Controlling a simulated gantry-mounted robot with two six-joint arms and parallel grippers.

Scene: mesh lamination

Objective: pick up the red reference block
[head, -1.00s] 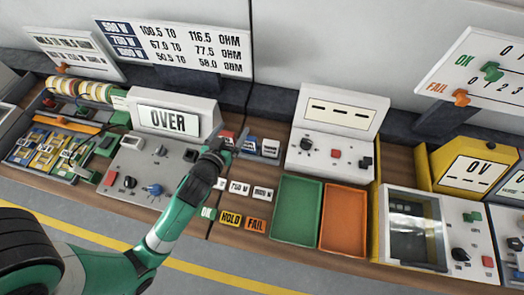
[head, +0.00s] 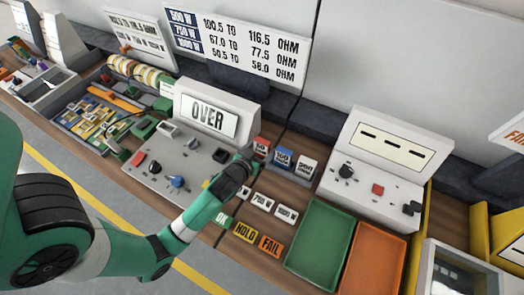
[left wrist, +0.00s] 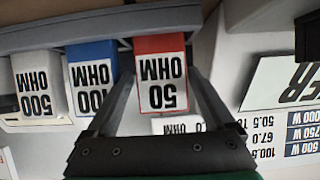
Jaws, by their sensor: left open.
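The red reference block (left wrist: 160,48) has a white label reading 50 OHM, upside down in the left wrist view. In the head view the red block (head: 262,146) stands at the left end of a short row, beside the OVER meter. My left gripper (left wrist: 158,80) is open, with one finger on each side of the red block. In the head view my left gripper (head: 248,154) is at the block and partly hides it. I cannot tell whether the fingers touch it. My right gripper is not in view.
A blue 100 OHM block (left wrist: 92,68) stands close beside the red one, then a white 500 OHM block (left wrist: 38,85). The OVER meter (head: 208,120) is left of the row. Green (head: 318,238) and orange (head: 374,262) trays lie to the right.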

